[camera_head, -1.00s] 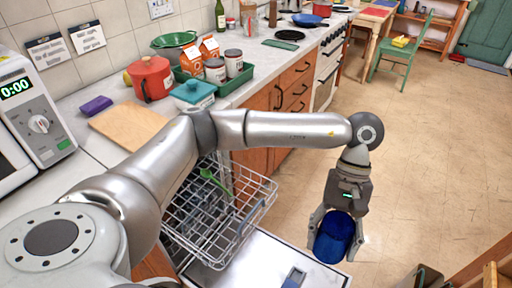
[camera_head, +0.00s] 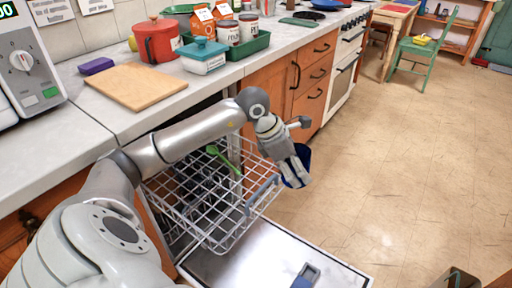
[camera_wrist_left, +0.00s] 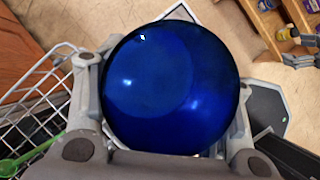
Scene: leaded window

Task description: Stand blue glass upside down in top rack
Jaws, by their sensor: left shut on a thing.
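The blue glass (camera_head: 297,167) is held in my left gripper (camera_head: 292,172), beside the right edge of the top rack (camera_head: 215,215) in the head view. In the left wrist view the blue glass (camera_wrist_left: 170,85) fills the middle, with a finger on each side of it. The gripper hides part of the glass in the head view, and I cannot tell which end its mouth is. The white wire rack is pulled out above the open dishwasher door (camera_head: 265,262) and holds a green utensil (camera_head: 222,158).
The counter (camera_head: 70,145) runs along the left, with a wooden board (camera_head: 135,86), a red pot (camera_head: 157,40) and a teal-lidded dish (camera_head: 204,56). Orange drawers (camera_head: 310,75) stand behind the rack.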

